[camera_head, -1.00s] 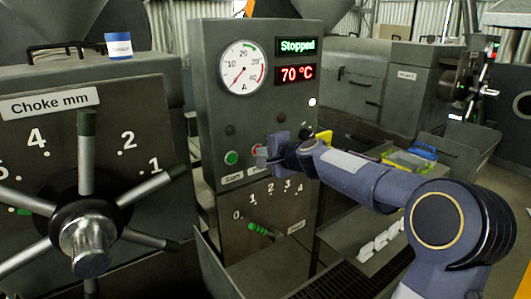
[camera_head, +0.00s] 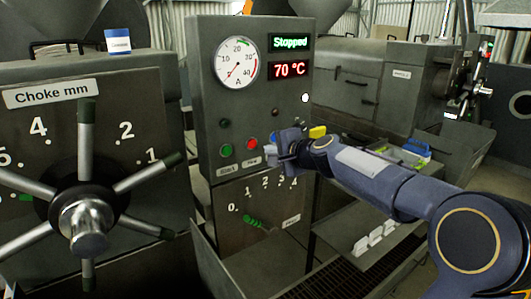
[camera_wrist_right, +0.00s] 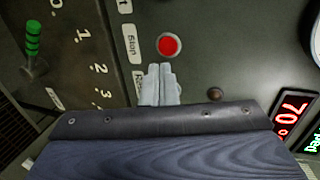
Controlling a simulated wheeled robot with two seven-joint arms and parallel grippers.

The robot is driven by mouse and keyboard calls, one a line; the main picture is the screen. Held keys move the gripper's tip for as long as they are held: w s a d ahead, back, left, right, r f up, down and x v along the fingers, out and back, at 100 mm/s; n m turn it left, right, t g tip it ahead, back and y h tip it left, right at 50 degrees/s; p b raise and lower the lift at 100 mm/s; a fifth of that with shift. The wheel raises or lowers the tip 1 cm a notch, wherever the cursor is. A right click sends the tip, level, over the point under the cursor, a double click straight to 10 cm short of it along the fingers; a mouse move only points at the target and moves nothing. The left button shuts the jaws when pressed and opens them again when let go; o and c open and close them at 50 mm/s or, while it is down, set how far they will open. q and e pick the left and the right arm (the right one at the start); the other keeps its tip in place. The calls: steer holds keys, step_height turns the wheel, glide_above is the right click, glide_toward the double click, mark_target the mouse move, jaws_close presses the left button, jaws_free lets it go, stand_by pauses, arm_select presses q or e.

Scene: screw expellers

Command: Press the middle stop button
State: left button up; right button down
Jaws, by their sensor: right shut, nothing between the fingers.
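The middle panel's red stop button (camera_head: 252,144) is in full view in the head view, right of the green start button (camera_head: 226,150). Above them, the panel's display (camera_head: 290,42) reads "Stopped". My right gripper (camera_head: 272,153) is just right of the red button, apart from it in the picture. In the right wrist view, the shut, empty fingertips (camera_wrist_right: 160,68) end just below the red button (camera_wrist_right: 169,46), in front of the panel; the depth gap is hard to tell. My left gripper is not in view.
A green-handled lever (camera_head: 253,221) is below the buttons. The Choke mm handwheel (camera_head: 88,222) is at left. A dark knob (camera_wrist_right: 215,94) is right of my fingers in the wrist view. Another machine (camera_head: 375,88) stands at the back right.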

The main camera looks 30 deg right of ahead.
steer(key=b+v, duration=0.1)
steer(key=v, duration=0.5)
steer(key=shift+s, duration=0.2)
steer(key=shift+s+r, duration=0.1)
stand_by(0.4)
steer(key=s+a+f+n+g+y, duration=0.1)
steer(key=s+a+f+n+g, duration=0.2)
steer(key=s, duration=0.6)
steer(key=s+a+f+n+g, duration=0.3)
steer(key=s+a+f+n, duration=0.4)
steer(key=s+f, duration=0.3)
steer(key=s+a+f+n+g+y, duration=0.1)
steer(key=s+a+f+n+g, duration=0.2)
steer(key=s+a+f+n, duration=0.2)
steer(key=s+a+f, duration=0.2)
steer(key=s+f, duration=0.2)
steer(key=shift+s+a+y, duration=0.3)
steer(key=shift+s, duration=0.1)
steer(key=shift+d+f, duration=0.1)
